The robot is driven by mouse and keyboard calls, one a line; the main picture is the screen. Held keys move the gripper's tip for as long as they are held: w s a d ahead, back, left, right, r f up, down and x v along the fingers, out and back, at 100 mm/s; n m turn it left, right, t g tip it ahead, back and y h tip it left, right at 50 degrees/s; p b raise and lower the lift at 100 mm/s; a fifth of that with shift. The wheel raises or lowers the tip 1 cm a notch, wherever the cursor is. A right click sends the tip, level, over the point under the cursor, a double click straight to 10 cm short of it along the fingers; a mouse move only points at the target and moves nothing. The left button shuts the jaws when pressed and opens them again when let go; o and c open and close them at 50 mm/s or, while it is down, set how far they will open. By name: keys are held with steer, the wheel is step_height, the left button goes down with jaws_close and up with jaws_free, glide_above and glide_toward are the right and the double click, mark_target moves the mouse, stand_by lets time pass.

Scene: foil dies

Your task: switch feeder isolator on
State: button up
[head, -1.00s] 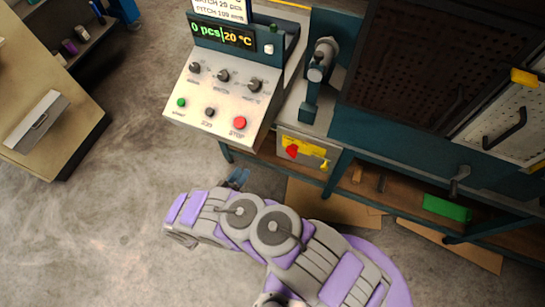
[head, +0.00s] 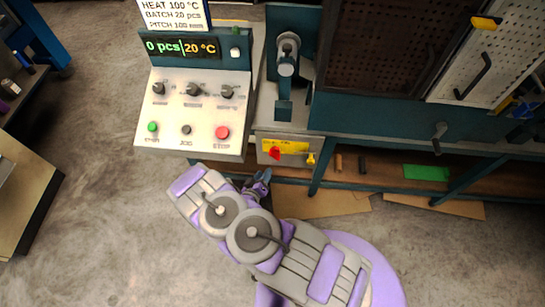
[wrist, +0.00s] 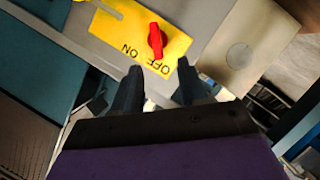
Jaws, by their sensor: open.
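In the wrist view the red knob (wrist: 156,41) sits on the yellow plate (wrist: 125,28), whose OFF and ON lettering appears upside down. The knob's long axis runs roughly up and down in that view, its lower end near the OFF lettering. My gripper (wrist: 157,82) is open and empty, its two dark fingers pointing at the plate just short of the knob. In the head view my gripper (head: 262,180) is just below the isolator.
The control panel (head: 195,108) with knobs, green and red buttons and a display reading 0 pcs and 20 °C is above left. A yellow tab (head: 311,159) hangs beside the isolator plate. A green block (head: 426,172) lies on the lower shelf. Open floor is at left.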

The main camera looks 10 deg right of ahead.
mark_target(274, 158)
steer(key=b+x, duration=0.1)
steer(key=x, duration=1)
steer(key=shift+d+b, duration=0.4)
steer(key=shift+d, duration=0.05)
steer(key=shift+w+d+f, duration=0.1)
steer(key=shift+w+f, duration=0.05)
steer(key=shift+w, duration=0.4)
steer(key=shift+d, duration=0.2)
jaws_close()
